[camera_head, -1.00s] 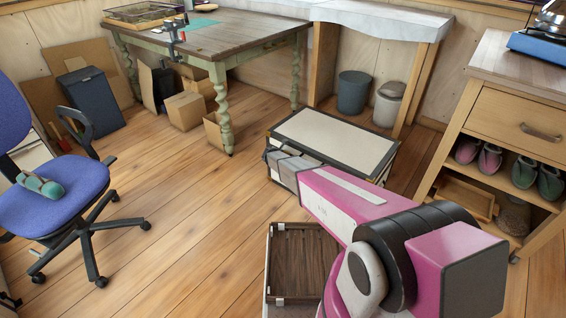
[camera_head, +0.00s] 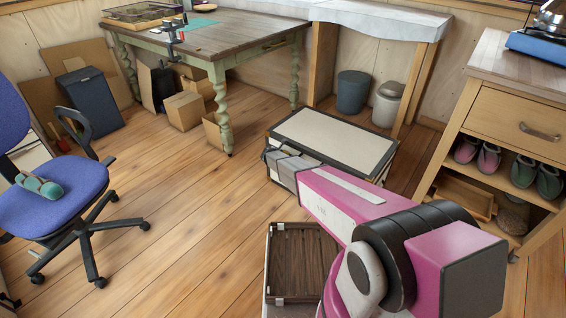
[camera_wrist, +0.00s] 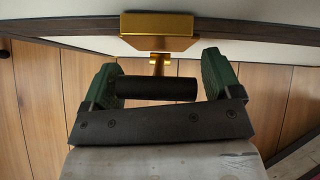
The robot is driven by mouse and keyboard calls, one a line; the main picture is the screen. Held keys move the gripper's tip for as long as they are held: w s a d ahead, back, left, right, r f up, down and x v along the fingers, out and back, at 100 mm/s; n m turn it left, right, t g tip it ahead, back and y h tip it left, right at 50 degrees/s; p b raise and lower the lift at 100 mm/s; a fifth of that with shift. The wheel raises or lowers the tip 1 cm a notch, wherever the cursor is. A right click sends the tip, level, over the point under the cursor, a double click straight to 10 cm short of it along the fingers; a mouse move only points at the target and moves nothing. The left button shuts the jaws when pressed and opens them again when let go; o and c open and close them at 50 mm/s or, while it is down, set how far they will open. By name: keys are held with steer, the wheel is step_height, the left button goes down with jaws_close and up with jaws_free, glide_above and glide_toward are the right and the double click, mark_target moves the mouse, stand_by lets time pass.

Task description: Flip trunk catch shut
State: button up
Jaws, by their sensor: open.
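The trunk (camera_head: 335,138) is a pale box with dark edges, standing closed on the floor beyond my arm. In the wrist view, a brass catch (camera_wrist: 158,24) sits across the trunk's dark edge band. A brass stem runs from it to a black cylindrical grip (camera_wrist: 158,88). My gripper (camera_wrist: 161,80) is open, with one green fingertip at each end of the black grip. I cannot tell whether the fingertips touch it. In the head view my gripper (camera_head: 287,165) is at the trunk's near left side, and the catch is hidden there.
A dark slatted wooden crate (camera_head: 300,262) lies in front of the trunk, beneath my arm. A blue office chair (camera_head: 55,195) stands at left, a green-legged table (camera_head: 215,45) behind, and a wooden cabinet (camera_head: 515,125) at right. The floor left of the trunk is clear.

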steer(key=v, duration=1)
steer(key=shift+s, duration=0.15)
steer(key=shift+r, duration=0.15)
steer(key=s+d+r+m+g, duration=0.4)
steer(key=s+d+r+m, duration=0.6)
steer(key=s+d+m, duration=0.5)
steer(key=s+d+r+m+g+y, duration=0.1)
steer(key=s+d+r+m, duration=0.2)
steer(key=s+m, duration=0.2)
steer(key=s+d+r+m+g+y, duration=0.1)
steer(key=s+d+r+m+y, duration=0.1)
steer(key=s+d+r+m, duration=0.1)
steer(key=s+d+r+m+g+y, duration=0.1)
steer(key=s+d+r+m+y, duration=0.1)
steer(key=s+r+m, duration=0.3)
steer(key=s+d+m, duration=0.1)
steer(key=s+m, duration=0.1)
steer(key=s, duration=0.2)
steer(key=shift+m, duration=0.4)
